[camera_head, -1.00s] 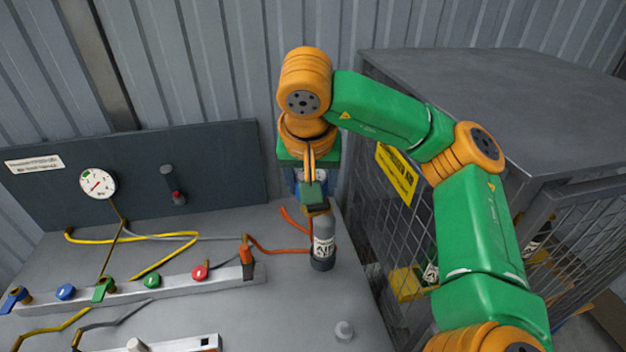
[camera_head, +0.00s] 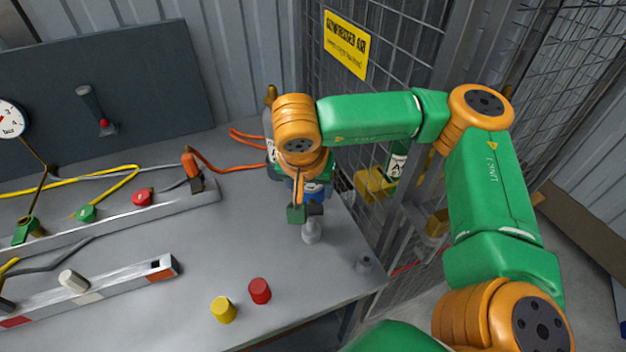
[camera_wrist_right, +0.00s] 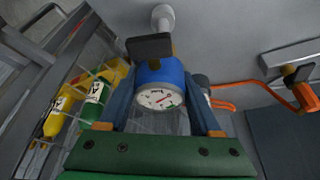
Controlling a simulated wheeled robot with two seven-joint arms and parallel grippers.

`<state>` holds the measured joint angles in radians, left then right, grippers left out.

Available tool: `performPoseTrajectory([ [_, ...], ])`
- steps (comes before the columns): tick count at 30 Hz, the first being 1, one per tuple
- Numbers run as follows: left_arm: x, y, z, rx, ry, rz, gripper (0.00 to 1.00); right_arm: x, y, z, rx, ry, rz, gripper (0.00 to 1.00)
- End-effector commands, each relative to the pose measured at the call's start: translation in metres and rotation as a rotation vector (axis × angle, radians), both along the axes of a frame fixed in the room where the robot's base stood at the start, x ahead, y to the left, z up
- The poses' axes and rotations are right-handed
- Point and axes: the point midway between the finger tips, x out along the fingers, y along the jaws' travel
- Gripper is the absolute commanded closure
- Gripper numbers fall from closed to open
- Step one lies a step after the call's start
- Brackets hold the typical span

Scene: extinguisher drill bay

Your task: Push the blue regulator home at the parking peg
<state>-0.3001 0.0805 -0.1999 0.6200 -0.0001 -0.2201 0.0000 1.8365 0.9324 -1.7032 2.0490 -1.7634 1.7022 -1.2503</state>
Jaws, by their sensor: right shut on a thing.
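My right gripper (camera_head: 306,207) is shut on the blue regulator (camera_head: 317,190), pointing down above the right part of the bench. In the wrist view the regulator (camera_wrist_right: 160,74) sits between the fingers (camera_wrist_right: 160,92), its white dial facing the camera and a black block at its far end. The pale grey parking peg (camera_head: 311,232) stands on the bench just below and in front of the gripper; it also shows beyond the regulator in the wrist view (camera_wrist_right: 162,18). I cannot tell whether regulator and peg touch. My left gripper is out of view.
A grey bottle (camera_head: 271,150) with an orange hose stands behind the gripper. A wire cage (camera_head: 420,150) lies close on the right. Red (camera_head: 260,291) and yellow (camera_head: 223,309) caps lie in front, with clear bench between.

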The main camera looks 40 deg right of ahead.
Motion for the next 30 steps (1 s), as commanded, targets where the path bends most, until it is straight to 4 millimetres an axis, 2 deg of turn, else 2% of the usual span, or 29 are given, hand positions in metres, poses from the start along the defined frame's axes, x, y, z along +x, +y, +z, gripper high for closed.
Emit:
performPoseTrajectory([
  [3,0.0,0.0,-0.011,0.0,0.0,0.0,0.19,0.0,0.0,-0.015,0.0,0.0,0.0,0.93],
  [8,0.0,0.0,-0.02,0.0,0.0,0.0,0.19,0.0,0.0,-0.028,0.0,0.0,0.0,0.93],
  [30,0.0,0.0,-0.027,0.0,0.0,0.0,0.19,-0.001,0.0,-0.033,0.0,-0.001,-0.001,0.93],
])
